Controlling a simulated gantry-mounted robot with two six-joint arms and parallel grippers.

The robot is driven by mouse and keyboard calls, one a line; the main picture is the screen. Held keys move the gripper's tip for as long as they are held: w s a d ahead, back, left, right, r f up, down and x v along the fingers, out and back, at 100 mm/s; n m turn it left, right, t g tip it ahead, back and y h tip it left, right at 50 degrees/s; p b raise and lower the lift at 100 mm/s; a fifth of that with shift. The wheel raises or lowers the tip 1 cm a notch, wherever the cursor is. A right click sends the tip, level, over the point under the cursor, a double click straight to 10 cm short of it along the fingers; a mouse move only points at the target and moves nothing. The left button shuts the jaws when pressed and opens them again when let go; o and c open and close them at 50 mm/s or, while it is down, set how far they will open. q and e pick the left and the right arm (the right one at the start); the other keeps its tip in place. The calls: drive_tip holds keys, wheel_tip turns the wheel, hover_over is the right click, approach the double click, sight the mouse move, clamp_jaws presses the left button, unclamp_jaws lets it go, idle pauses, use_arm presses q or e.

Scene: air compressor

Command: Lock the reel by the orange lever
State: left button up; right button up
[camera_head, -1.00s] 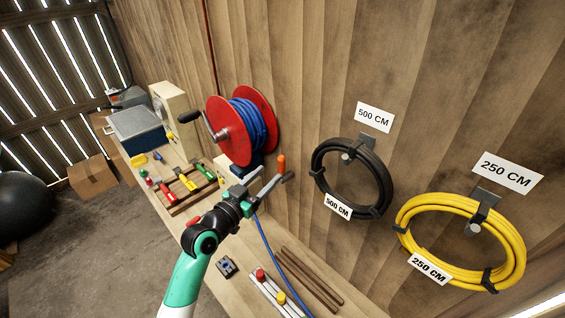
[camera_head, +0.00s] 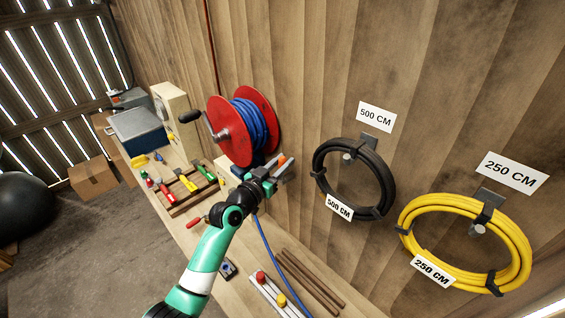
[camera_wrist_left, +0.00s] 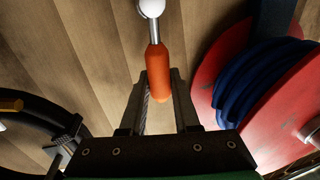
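The orange lever (camera_head: 281,160) sticks out beside the reel, near the wooden wall. The wrist view shows its orange handle (camera_wrist_left: 158,72) on a metal rod with a white round end. The reel (camera_head: 229,125) has red discs with blue hose wound between them; it also shows at the right of the wrist view (camera_wrist_left: 285,105). My left gripper (camera_head: 284,170) is at the lever. In the wrist view its fingers (camera_wrist_left: 160,90) stand open on both sides of the handle's rounded end, with small gaps visible. My right gripper is not in view.
A black hose coil (camera_head: 318,180) and a yellow hose coil (camera_head: 405,215) hang on the wall at the right. The workbench holds a tool tray (camera_head: 175,208), a blue box (camera_head: 140,132) and brown rods (camera_head: 312,282).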

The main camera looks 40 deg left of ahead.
use_arm(q)
clamp_jaws()
idle(0.8)
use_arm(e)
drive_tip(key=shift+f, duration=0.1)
